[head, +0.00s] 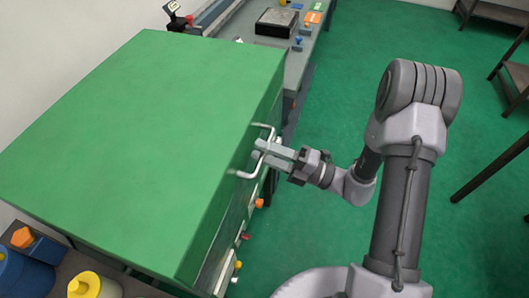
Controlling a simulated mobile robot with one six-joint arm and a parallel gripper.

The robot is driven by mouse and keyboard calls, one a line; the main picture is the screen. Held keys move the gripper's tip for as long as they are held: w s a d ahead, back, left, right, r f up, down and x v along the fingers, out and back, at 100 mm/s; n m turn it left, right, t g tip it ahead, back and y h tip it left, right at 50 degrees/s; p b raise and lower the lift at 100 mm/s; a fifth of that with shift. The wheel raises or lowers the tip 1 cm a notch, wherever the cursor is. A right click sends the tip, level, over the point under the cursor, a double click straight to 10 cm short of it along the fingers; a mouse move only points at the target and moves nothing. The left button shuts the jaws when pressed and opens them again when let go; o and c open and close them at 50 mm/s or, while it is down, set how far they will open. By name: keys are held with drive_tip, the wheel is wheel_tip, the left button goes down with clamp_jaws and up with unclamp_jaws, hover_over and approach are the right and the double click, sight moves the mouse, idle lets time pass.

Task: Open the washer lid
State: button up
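The washer lid (140,130) is a large flat green top on a box-shaped cabinet. It lies level and looks closed. A pale metal handle (248,174) sticks out from the lid's right side. My gripper (264,152) is at the handle, with its grey fingers reaching across the handle's middle from the right. The fingers look slightly apart, and the handle's bar passes by them. I cannot tell whether they grip it or only surround it.
Coloured knobs (238,265) line the cabinet's front below the lid. A grey workbench (293,65) with a dark tray stands behind. Blue and yellow containers (25,275) stand at the lower left. Dark tables (500,75) are at the right. Green floor (335,90) is clear between.

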drive_tip(key=shift+c, duration=0.3)
clamp_jaws()
idle(1.2)
